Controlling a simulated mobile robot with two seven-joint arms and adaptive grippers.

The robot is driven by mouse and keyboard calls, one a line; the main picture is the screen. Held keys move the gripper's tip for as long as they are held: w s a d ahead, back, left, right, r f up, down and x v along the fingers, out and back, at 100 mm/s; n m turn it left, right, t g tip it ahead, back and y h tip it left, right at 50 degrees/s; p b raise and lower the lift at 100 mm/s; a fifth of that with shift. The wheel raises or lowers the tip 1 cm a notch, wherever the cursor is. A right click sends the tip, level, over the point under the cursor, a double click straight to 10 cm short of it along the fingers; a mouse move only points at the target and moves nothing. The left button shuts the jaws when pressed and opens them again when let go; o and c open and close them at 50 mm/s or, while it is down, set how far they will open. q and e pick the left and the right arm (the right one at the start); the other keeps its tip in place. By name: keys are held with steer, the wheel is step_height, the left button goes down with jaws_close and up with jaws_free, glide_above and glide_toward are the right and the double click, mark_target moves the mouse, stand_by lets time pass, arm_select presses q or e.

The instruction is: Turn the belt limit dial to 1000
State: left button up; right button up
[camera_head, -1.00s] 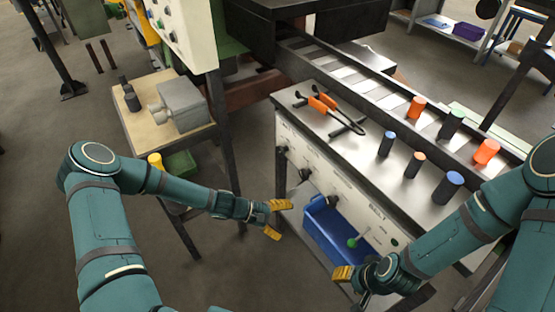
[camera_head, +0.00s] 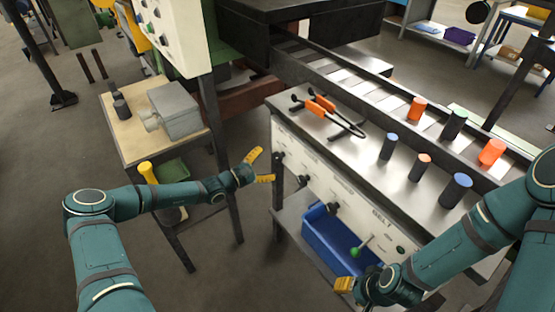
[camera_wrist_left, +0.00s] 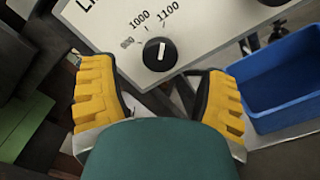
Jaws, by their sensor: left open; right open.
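A black round dial (camera_wrist_left: 160,54) with a white pointer mark sits on the white panel in the left wrist view. Printed marks around it read 1000 and 1100, with a lower one at left hard to read. The pointer stands nearly upright, tilted slightly right. Lettering starting "LI" is cut off above. My left gripper (camera_head: 263,167) is open at the panel's left end, by the leftmost knob (camera_head: 278,157); its yellow fingers (camera_wrist_left: 160,98) spread either side below the dial, apart from it. My right gripper (camera_head: 357,290) is open near the panel's lower right, partly hidden by its own arm.
Tongs (camera_head: 325,112) and several cylinders lie or stand on the bench top. A side table (camera_head: 130,145) is at left.

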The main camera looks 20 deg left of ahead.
mark_target(276, 158)
arm_select(q)
steer(key=x, duration=0.5)
steer(key=shift+b, duration=0.4)
steer(key=c, duration=1.2)
